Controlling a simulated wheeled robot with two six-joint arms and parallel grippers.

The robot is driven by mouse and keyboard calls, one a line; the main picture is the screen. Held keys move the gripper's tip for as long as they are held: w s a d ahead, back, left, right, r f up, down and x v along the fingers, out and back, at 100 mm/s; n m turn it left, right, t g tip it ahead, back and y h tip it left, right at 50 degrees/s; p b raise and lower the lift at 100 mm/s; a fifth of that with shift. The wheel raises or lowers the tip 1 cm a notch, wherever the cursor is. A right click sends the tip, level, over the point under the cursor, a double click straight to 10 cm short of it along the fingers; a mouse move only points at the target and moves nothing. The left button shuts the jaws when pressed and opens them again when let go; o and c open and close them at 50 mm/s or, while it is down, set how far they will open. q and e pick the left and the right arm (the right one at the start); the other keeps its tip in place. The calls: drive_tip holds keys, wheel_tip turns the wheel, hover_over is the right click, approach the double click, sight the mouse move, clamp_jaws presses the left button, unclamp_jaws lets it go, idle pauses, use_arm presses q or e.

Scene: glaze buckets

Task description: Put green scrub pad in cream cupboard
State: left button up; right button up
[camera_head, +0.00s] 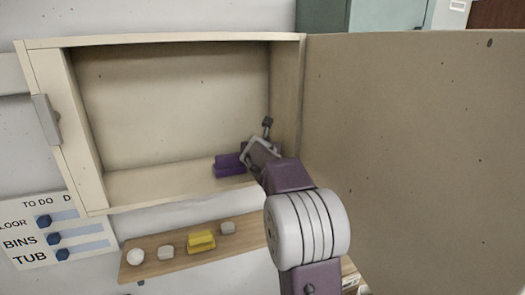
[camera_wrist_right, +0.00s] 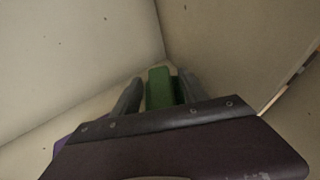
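The cream cupboard (camera_head: 160,41) hangs on the wall with its door (camera_head: 420,150) swung wide open to the right. My right gripper (camera_head: 257,150) reaches inside it, low by the right side wall. In the right wrist view the green scrub pad (camera_wrist_right: 161,88) lies between the two fingers of my right gripper (camera_wrist_right: 160,90). Its sides are close to both fingers; I cannot tell if they press on it. The pad is hidden in the head view. My left gripper is not in view.
A purple block (camera_head: 230,165) lies on the cupboard floor just left of my right gripper. The rest of the cupboard is empty. Below, a wooden shelf (camera_head: 195,248) holds a yellow block (camera_head: 201,241) and several small pale items. A to-do board (camera_head: 50,230) hangs at left.

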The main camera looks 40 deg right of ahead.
drive_tip(key=b+v, duration=0.1)
drive_tip(key=v, duration=1.1)
drive_tip(key=shift+b, duration=0.35)
